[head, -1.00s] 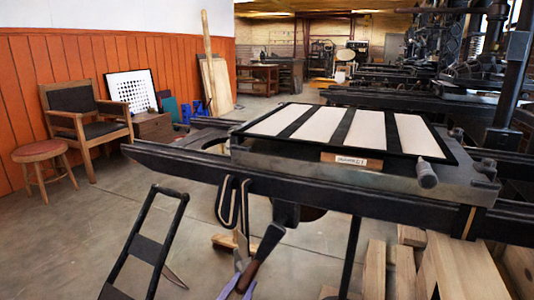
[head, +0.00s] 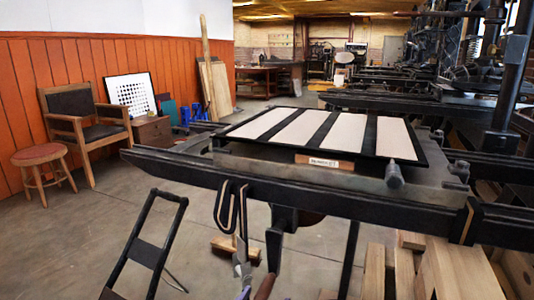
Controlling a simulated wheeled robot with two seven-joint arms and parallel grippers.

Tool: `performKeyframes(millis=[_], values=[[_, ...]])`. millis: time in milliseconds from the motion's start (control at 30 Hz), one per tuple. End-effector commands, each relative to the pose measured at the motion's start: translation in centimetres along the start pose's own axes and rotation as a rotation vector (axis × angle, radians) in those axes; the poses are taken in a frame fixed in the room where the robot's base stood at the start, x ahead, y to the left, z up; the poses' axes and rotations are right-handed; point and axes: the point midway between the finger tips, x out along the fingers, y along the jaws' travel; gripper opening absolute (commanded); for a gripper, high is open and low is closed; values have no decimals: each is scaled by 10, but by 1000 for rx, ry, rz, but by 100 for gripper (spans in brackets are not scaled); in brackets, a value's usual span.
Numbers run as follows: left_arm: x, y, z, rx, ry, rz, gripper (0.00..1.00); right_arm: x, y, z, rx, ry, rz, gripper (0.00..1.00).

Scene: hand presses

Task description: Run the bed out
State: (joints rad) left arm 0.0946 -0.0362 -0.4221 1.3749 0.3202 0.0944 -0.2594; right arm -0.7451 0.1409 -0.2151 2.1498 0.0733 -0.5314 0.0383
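The flat bed (head: 290,163) of the hand press lies on long dark rails (head: 330,200) and carries a black frame with pale strips (head: 345,132). A small plate labels its front edge, and a round knob sticks out near its right end. Below the rail hangs the black crank (head: 274,246) with a brown wooden grip (head: 265,287), cut off by the bottom edge. A lavender sliver beside the grip looks like a fingertip of my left gripper (head: 243,294). Most of that gripper is out of frame, so its closure is hidden. My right gripper is not in view.
A black upright frame (head: 147,252) stands at the lower left. Timber blocks (head: 455,265) fill the lower right. A stool (head: 40,156) and an armchair (head: 85,125) stand by the orange wall. The floor left of the rails' end is open.

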Motion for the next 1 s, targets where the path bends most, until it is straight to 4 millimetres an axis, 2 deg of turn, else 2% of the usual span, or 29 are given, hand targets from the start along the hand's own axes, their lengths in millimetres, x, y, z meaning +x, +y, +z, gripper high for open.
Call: performKeyframes(millis=[333, 1000], values=[[-4, -3, -3, 3, 3, -4, 70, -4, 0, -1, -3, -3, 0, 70], [-70, -3, -3, 4, 1, -4, 70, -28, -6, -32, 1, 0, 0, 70]])
